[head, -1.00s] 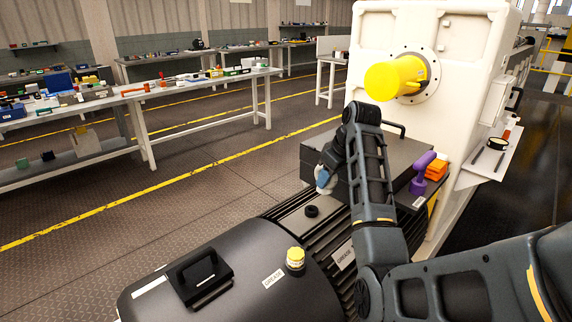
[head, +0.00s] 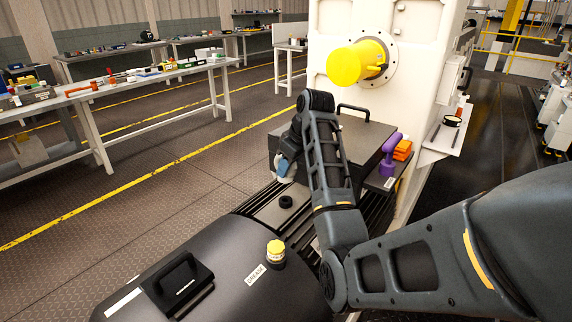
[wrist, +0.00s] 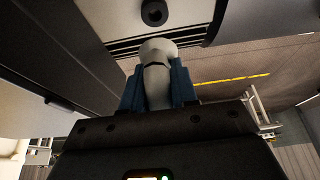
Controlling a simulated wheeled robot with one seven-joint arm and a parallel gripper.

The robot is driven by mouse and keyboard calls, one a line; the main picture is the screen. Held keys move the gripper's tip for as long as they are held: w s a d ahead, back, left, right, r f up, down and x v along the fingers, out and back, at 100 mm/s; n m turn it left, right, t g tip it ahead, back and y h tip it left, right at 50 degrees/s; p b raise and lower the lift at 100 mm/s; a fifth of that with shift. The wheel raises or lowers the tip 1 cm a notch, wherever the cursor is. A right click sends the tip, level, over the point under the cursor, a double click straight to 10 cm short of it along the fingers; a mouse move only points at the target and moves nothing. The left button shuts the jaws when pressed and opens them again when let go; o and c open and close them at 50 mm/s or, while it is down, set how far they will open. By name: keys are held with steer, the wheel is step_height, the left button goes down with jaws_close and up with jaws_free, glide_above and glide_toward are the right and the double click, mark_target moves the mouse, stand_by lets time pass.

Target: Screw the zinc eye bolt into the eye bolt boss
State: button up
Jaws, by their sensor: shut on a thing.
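My gripper (head: 290,155) shows small and partly hidden by my own arm in the head view; its blue fingers are clearer in the wrist view (wrist: 158,85). They are shut on a pale grey, rounded piece, which I take to be the zinc eye bolt (wrist: 157,50). Its threaded end cannot be made out. The eye bolt boss looks to be the black ring (head: 286,202) on the flat grey plate of the motor. It also shows at the top of the wrist view (wrist: 154,12), beyond the held piece and apart from it.
A dark box (head: 345,142) with a handle stands close behind my gripper. A purple tool (head: 390,155) and orange blocks (head: 403,150) lie right of it. A black motor cover with a yellow-capped grease fitting (head: 276,252) is in front.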

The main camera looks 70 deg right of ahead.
mark_target(289, 177)
steer(key=shift+f+b, duration=0.8)
steer(key=shift+f, duration=1.7)
steer(key=shift+f+b, duration=0.4)
steer(key=shift+f, duration=0.65)
